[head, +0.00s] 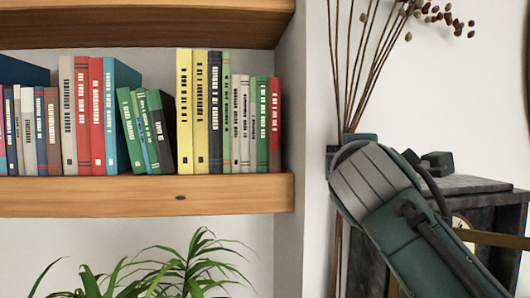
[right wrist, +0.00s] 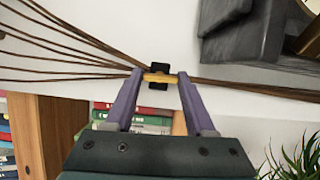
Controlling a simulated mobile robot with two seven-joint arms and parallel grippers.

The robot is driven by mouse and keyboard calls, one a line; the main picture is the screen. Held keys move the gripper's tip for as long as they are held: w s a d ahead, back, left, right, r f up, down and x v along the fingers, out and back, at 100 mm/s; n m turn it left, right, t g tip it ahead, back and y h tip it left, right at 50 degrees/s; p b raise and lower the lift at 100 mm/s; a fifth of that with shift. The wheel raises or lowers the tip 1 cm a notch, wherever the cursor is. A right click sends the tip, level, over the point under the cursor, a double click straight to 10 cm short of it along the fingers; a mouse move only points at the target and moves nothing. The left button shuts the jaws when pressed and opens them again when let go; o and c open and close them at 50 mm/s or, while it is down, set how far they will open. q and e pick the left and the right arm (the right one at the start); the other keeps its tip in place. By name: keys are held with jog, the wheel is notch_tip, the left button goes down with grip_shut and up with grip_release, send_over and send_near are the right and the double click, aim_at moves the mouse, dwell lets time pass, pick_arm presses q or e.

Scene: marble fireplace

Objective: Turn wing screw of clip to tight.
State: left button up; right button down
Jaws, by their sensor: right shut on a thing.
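In the right wrist view the small black clip (right wrist: 158,86) sits against the pale wall, where the thin brown stems (right wrist: 80,68) gather into one bundle. Its yellow wing screw (right wrist: 160,77) lies across the front of the clip. My right gripper (right wrist: 161,76) has its two purple fingers at the two ends of the wing screw, shut on it. In the head view my right arm comes in from the lower right and its wrist is over the stems (head: 360,70). The wrist hides the clip and fingers there. My left gripper is in neither view.
A dark marble fireplace piece (head: 480,187) stands right beside my right arm; it also shows at the top right of the right wrist view (right wrist: 245,35). A wooden shelf (head: 150,196) with several books is at the left, above a green plant (head: 185,270).

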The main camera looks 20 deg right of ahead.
jog(key=shift+m, duration=0.3)
jog(key=shift+c, duration=1.2)
grip_release()
jog(key=b+v, duration=0.5)
jog(key=v, duration=0.5)
jog(key=shift+r, duration=0.15)
